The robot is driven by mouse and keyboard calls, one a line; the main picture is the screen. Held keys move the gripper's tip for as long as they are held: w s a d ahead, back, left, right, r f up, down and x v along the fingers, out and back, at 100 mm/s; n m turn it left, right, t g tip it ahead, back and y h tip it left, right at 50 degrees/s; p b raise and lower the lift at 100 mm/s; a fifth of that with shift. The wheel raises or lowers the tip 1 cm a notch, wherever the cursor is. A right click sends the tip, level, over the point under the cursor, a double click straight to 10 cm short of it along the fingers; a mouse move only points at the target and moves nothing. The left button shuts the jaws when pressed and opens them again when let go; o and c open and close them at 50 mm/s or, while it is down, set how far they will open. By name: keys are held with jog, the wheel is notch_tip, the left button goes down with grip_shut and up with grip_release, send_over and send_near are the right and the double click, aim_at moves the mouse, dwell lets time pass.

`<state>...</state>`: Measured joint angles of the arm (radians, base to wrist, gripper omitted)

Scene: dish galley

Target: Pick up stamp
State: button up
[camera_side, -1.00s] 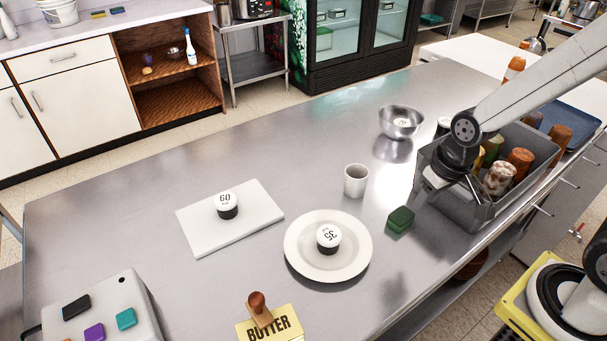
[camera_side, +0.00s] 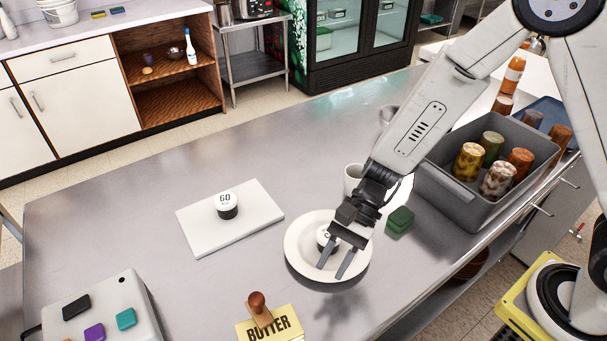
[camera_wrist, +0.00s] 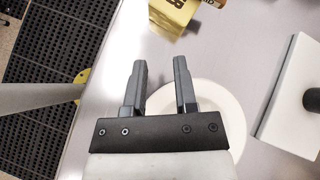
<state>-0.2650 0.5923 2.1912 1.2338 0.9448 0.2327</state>
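In the wrist view the yellow block (camera_wrist: 174,14) is at the top, cut off by the frame, and a brown piece of the stamp (camera_wrist: 177,3) shows there. My gripper (camera_side: 334,272) is open and empty, above the white plate and up and right of the stamp in the side view. It also shows in the wrist view (camera_wrist: 160,72), with its fingers apart and pointing towards the block.
The white plate (camera_side: 295,257) holds a round weight (camera_side: 322,238), partly hidden by my gripper. A white board (camera_side: 195,232) carries a weight marked 60 (camera_side: 227,206). A green block (camera_side: 400,219), a white cup (camera_side: 352,180) and a grey bin of jars (camera_side: 440,190) stand right. A grey box (camera_side: 100,312) is at lower left.

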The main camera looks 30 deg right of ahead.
aim_at(257, 306)
jog(key=shift+w+a+f+m+t+y, duration=0.25)
jog(key=shift+a+f+m+y, duration=0.45)
jog(key=shift+a, duration=1.65)
jog(key=shift+w+a+f+m+t+y, duration=0.15)
jog(key=shift+w+a+f+m+y, duration=0.5)
jog(key=shift+a, duration=1.7)
jog(key=shift+w+a+f+m+t+y, duration=0.15)
jog(key=shift+a+f+m+y, duration=0.55)
jog(key=shift+a, duration=1.65)
jog(key=shift+s+r, duration=0.15)
jog(key=shift+r, duration=0.15)
grip_shut()
